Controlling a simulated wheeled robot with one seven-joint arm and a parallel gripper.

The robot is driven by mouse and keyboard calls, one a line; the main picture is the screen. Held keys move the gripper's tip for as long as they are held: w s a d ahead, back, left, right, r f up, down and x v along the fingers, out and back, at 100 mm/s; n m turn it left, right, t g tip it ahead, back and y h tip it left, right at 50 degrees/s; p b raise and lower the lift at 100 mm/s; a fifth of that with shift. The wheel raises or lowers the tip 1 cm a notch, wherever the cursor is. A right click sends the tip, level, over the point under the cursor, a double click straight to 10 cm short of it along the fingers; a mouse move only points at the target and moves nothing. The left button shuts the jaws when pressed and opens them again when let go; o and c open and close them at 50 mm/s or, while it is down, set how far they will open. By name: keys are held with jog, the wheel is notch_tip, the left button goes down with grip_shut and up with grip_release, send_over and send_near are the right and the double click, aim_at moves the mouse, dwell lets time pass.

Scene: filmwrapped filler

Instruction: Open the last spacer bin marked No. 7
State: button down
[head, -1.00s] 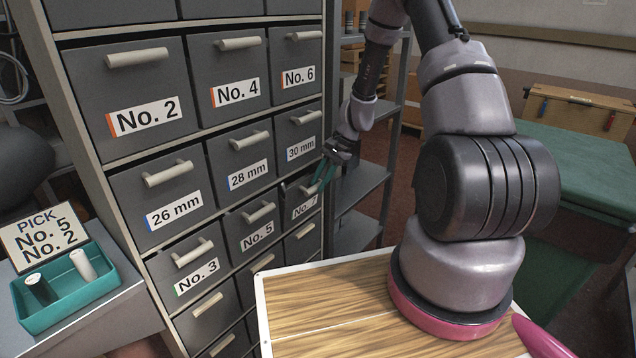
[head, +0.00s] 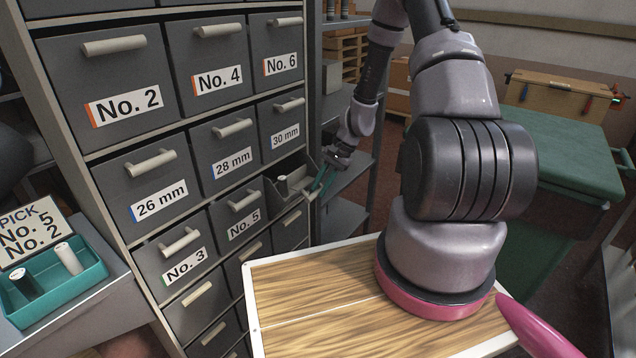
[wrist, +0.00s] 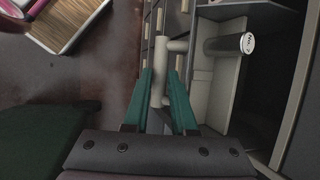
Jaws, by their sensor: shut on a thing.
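The No. 7 bin (head: 270,190) is pulled out of the cabinet, below the 30 mm drawer, with its inside showing. My gripper (head: 318,188) is at the bin's front. In the wrist view its green fingers (wrist: 163,98) are shut on the bin's pale bar handle (wrist: 158,72). The bin's front label is hidden from view.
The grey cabinet has closed drawers around the bin, including No. 5 (head: 240,222) and 30 mm (head: 281,135). A teal tray (head: 52,283) with two cylinders and a PICK No. 5, No. 2 sign (head: 28,236) stand at left. Metal shelving (head: 345,205) is close at right.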

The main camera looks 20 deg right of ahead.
jog(key=shift+s+d+f, duration=0.15)
jog(key=shift+f, duration=0.05)
dwell(0.4)
jog(key=c, duration=1)
grip_release()
jog(key=shift+r, duration=0.1)
jog(key=v, duration=1)
jog(key=shift+d+r, duration=0.2)
jog(key=shift+r, duration=0.1)
